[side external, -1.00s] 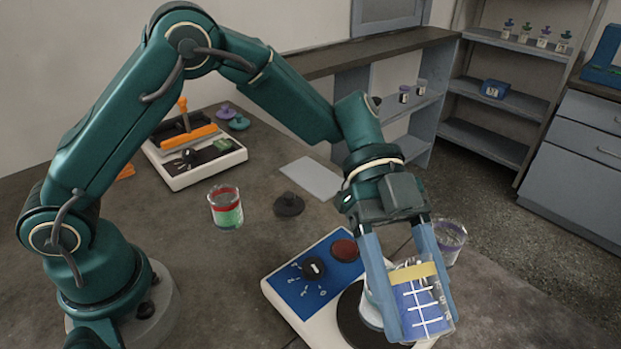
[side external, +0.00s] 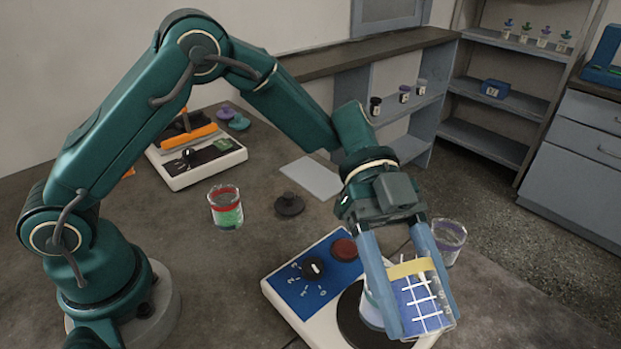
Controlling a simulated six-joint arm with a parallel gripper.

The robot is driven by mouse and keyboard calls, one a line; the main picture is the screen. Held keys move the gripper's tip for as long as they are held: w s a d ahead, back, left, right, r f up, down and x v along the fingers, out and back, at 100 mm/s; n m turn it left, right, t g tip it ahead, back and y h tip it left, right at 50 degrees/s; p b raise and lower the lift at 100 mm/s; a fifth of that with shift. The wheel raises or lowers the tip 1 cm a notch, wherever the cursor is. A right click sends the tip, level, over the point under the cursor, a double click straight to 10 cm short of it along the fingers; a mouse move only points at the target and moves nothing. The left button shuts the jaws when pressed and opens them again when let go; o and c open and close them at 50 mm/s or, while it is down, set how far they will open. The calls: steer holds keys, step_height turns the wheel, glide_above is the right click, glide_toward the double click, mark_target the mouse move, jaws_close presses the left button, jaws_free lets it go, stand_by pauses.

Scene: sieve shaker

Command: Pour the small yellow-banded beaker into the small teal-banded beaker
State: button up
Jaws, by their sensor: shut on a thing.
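My gripper (side external: 421,327) is at the lower right, its two blue fingers shut on either side of the small yellow-banded beaker (side external: 411,269). This beaker is clear, with white graduation marks and blue contents. It is held above the front right of the white device with a round black plate, its top leaning slightly left in the picture. No teal band can be made out on any beaker. A pale vessel (side external: 371,307) on the black plate is mostly hidden behind my left finger, so its band cannot be told.
A purple-banded beaker (side external: 449,238) stands just behind my gripper. The plate device (side external: 285,317) has a blue dial panel and red button. A red-banded beaker (side external: 226,208) with green contents, a dark knobbed disc (side external: 289,205) and a balance-like device (side external: 207,170) stand farther left.

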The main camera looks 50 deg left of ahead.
steer(key=shift+w+a+r+g+h, duration=0.1)
steer(key=shift+r+g+h, duration=0.2)
steer(key=shift+h, duration=0.3)
steer(key=shift+a+r+g+h, duration=0.1)
steer(key=shift+r+g+h, duration=0.1)
steer(key=shift+g+h, duration=0.3)
stand_by(3.0)
steer(key=shift+a+f+h, duration=0.1)
steer(key=shift+f+h, duration=0.35)
steer(key=shift+h, duration=0.35)
stand_by(1.6)
